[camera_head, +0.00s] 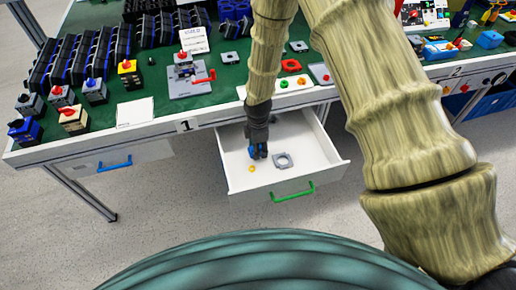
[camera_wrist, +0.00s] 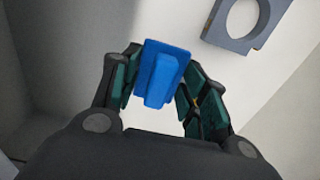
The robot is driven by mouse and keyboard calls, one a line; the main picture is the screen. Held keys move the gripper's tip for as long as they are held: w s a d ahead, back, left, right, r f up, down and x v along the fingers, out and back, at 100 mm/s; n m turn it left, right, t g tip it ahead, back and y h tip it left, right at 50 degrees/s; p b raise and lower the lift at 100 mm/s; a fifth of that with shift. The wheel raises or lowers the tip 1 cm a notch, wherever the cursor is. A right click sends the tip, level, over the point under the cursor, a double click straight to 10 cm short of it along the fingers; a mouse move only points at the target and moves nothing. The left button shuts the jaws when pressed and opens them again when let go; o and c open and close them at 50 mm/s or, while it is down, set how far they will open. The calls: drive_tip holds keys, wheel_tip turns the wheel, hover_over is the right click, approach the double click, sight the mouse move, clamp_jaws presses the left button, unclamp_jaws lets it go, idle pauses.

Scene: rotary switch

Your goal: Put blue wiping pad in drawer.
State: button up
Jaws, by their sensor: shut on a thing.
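The blue wiping pad (camera_wrist: 160,75) is a blue block with a raised ridge, held between the fingers of my gripper (camera_wrist: 160,85) in the wrist view. In the head view, my gripper (camera_head: 257,152) points down inside the open white drawer (camera_head: 320,160) with the green handle. A bit of blue, the pad, shows at its fingertips. My gripper is shut on the pad. I cannot tell whether the pad touches the drawer floor.
A grey square plate with a round hole (camera_head: 283,161) lies in the drawer, right of my gripper. A small yellow piece (camera_head: 252,169) lies near the drawer's front. A closed drawer with a blue handle (camera_head: 115,163) is at left. The table (camera_head: 150,122) above holds several switches and parts.

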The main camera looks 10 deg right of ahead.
drive_tip(key=shift+f, duration=0.4)
drive_tip(key=shift+f, duration=0.1)
drive_tip(key=o, duration=1.1)
drive_tip(key=shift+c, duration=0.2)
wheel_tip(320, 180, up, 12)
drive_tip(key=b, duration=0.1)
